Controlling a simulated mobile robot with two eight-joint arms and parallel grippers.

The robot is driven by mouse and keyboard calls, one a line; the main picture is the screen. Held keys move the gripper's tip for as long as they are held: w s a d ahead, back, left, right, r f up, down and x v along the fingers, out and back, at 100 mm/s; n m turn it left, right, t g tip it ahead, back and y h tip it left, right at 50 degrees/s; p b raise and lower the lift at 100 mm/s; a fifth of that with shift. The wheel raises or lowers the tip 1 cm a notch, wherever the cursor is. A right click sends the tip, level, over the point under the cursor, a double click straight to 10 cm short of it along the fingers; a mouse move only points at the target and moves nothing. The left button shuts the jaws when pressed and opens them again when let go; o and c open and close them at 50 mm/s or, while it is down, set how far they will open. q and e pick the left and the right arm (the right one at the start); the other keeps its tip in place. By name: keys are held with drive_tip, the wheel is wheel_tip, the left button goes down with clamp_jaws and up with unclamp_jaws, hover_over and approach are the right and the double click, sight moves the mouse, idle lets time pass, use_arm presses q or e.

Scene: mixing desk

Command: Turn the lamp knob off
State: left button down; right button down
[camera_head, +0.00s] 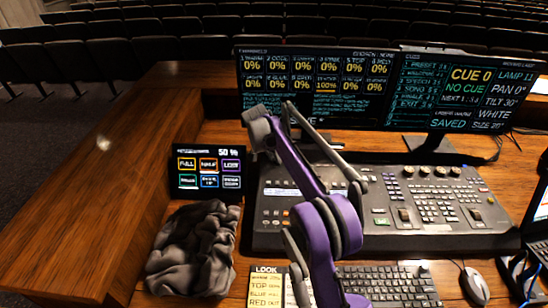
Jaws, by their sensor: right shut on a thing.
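The lighting console (280,213) lies flat on the wooden desk, with knobs, faders and buttons. My right arm, purple and grey, rises from the bottom and bends back down to the console. My right gripper (358,186) is at the console's upper middle, beside a row of small round knobs (408,172). It is shut on what seems to be a knob, mostly hidden by the fingers. I cannot read which knob is labelled for the lamp. The wide monitor (420,95) shows "LAMP 11" and one tile at 100%, the others at 0%. My left gripper is not in view.
A small touch panel (209,172) reads 50 %. A crumpled grey cloth (192,252) lies left of the console. A label card (268,284), keyboard (390,285) and mouse (475,285) lie in front. A laptop edge (538,215) is at right. The left desk is clear.

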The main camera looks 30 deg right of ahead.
drive_tip(key=shift+n, duration=0.3)
drive_tip(key=n, duration=0.2)
drive_tip(key=n+t+y, duration=0.1)
drive_tip(key=shift+s+d+n, duration=0.15)
drive_tip(key=shift+s+n, duration=0.05)
drive_tip(key=shift+n, duration=0.2)
drive_tip(key=n, duration=0.2)
drive_tip(key=n+t+y, duration=0.1)
drive_tip(key=n, duration=0.1)
drive_tip(key=shift+s+d+y, duration=0.1)
drive_tip(key=shift+d+y, duration=0.1)
drive_tip(key=shift+y, duration=0.1)
drive_tip(key=n, duration=0.1)
drive_tip(key=n+y+p, duration=0.1)
drive_tip(key=n, duration=0.3)
drive_tip(key=shift+d+r+t+y, duration=0.1)
drive_tip(key=shift+d+t+y, duration=0.2)
drive_tip(key=shift+y, duration=0.1)
drive_tip(key=shift+d+n+y+p, duration=0.1)
drive_tip(key=shift+n+y+p, duration=0.75)
drive_tip(key=shift+n, duration=1.35)
drive_tip(key=c, duration=0.7)
unclamp_jaws()
